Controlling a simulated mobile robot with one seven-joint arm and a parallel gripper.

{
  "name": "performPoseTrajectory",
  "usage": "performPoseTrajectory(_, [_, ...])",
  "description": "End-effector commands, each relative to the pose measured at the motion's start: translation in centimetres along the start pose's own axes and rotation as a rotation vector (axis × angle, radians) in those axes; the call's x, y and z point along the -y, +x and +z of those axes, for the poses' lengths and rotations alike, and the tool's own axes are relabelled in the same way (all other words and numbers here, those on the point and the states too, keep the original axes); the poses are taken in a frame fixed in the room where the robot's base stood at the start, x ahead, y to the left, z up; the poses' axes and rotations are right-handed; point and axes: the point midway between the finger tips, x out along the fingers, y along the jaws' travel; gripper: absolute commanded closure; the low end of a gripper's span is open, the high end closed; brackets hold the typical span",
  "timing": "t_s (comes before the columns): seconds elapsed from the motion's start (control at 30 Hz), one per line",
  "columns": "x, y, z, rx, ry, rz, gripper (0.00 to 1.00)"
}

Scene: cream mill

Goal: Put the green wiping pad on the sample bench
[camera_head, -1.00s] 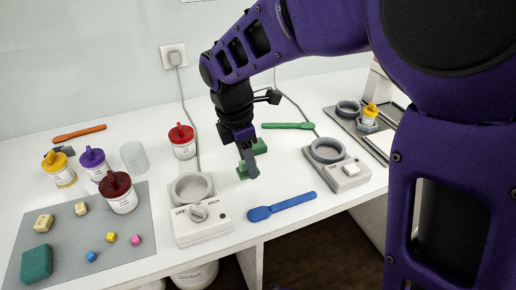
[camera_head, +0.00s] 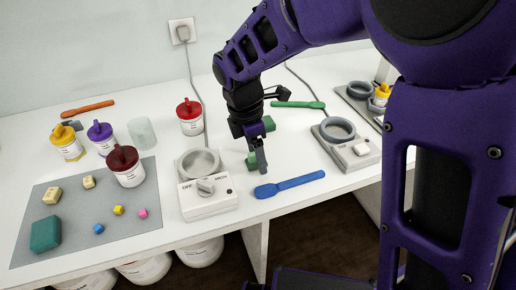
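A dark green block (camera_head: 46,234), pad-like, lies on the grey mat (camera_head: 140,232) at the front left of the white bench (camera_head: 225,240). More green (camera_head: 252,161) shows beside and behind my gripper's fingers, right of the hot plate, with another green part (camera_head: 268,124) above it. I cannot tell whether these are one piece or two. My gripper (camera_head: 260,160) points down over the bench between the hot plate and the blue spatula. Its fingers are seen nearly edge-on, so I cannot tell whether they are open or hold the green piece.
A hot plate with a knob (camera_head: 204,198) stands left of my gripper, and a blue spatula (camera_head: 292,183) lies to its right. A scale with a ring (camera_head: 352,150) is farther right. Lidded jars, including a red-lidded one (camera_head: 190,117), stand behind. Small cubes lie on the mat.

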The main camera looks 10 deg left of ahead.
Motion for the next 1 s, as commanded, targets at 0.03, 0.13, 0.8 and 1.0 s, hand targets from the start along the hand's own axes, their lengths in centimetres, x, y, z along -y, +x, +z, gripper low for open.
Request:
performPoseTrajectory(0.03, [0.0, 0.0, 0.0, 0.000, 0.000, 0.000, 0.27])
performPoseTrajectory(0.13, [0.0, 0.0, 0.0, 0.000, 0.000, 0.000, 0.27])
performPoseTrajectory(0.8, [-0.1, -10.8, 0.1, -0.001, 0.000, 0.003, 0.27])
performPoseTrajectory(1.0, [0.0, -12.3, 0.1, 0.000, 0.000, 0.001, 0.27])
